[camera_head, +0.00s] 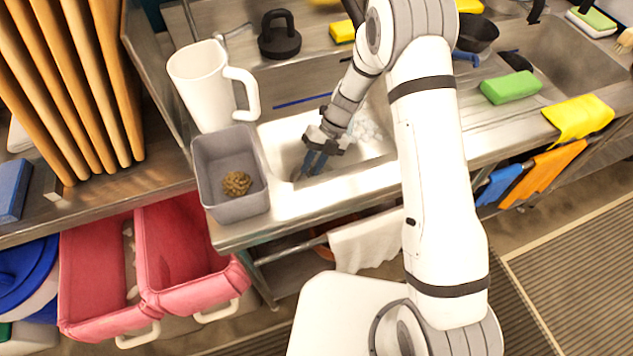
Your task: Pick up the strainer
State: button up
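My gripper (312,165) reaches down into the white-rimmed sink basin (272,138) at the middle of the view. Its blue fingers point down and left, close together. Whether they are open or hold something I cannot tell. I cannot clearly make out a strainer in or beside the basin; part of the basin is hidden by my gripper and arm. A dark round bowl-like thing (478,33) stands at the top right, behind my arm; I cannot tell whether it is a strainer.
A grey bin (212,205) with a brown clump (237,183) stands left of the basin. A white pitcher (203,86) and a black round weight-like object (279,42) are behind. A green sponge (511,87) and yellow cloth (578,117) lie right. Pink bins (100,275) stand below left.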

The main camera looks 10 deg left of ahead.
aim_at(306, 177)
jog(key=x, duration=0.4)
jog(key=shift+s, duration=0.2)
jog(key=shift+c, duration=0.4)
grip_shut()
